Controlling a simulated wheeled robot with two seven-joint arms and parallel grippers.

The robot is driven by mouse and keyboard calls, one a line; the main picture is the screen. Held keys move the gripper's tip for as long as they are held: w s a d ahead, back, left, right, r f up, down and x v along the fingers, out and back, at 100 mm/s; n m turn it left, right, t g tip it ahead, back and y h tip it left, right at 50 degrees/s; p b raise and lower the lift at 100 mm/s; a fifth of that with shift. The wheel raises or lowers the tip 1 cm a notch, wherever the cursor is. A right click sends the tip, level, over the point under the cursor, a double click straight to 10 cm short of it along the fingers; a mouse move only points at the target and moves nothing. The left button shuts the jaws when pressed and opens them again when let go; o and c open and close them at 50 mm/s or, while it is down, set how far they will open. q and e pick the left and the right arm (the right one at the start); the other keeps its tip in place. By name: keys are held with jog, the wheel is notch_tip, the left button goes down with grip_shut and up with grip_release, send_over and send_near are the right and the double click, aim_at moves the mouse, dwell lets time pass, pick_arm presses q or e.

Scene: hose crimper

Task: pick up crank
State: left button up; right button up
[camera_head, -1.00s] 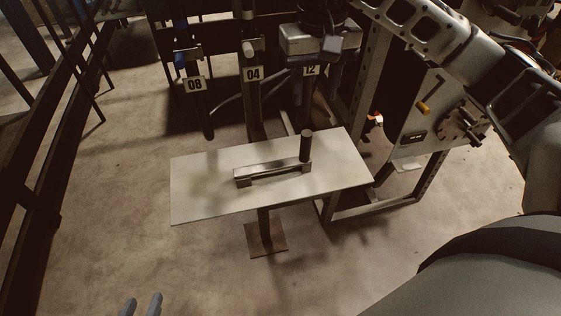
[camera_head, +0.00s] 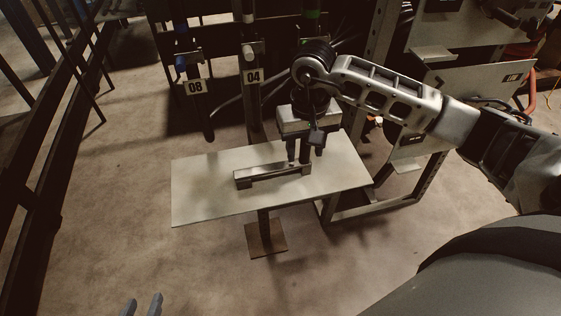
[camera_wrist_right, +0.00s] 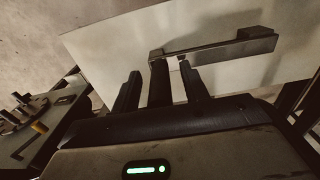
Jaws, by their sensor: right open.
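The crank (camera_head: 262,175) lies on a pale table, a grey metal bar with a dark upright handle at its right end. My right gripper (camera_head: 306,156) points down over that end and is open. In the right wrist view the dark handle (camera_wrist_right: 160,84) stands between its two spread fingers, with gaps at both sides, and the bar (camera_wrist_right: 222,47) runs beyond the fingertips. In the head view the fingers partly hide the handle.
The pale table (camera_head: 212,194) is otherwise bare and stands on one post with a floor plate (camera_head: 266,238). Behind it is a rack with labels 08 (camera_head: 195,87) and 04 (camera_head: 251,77). A metal frame and panels stand to the right.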

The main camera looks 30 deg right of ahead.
jog(key=shift+f, duration=0.1)
grip_shut()
jog(key=shift+w+r, duration=0.1)
jog(key=shift+r, duration=0.6)
jog(key=s+a+r+b, duration=0.1)
jog(key=s+a+r, duration=0.4)
jog(key=s+r, duration=0.6)
jog(key=shift+s+a+r, duration=0.2)
jog(key=shift+s+r, duration=0.15)
jog(key=shift+s, duration=0.7)
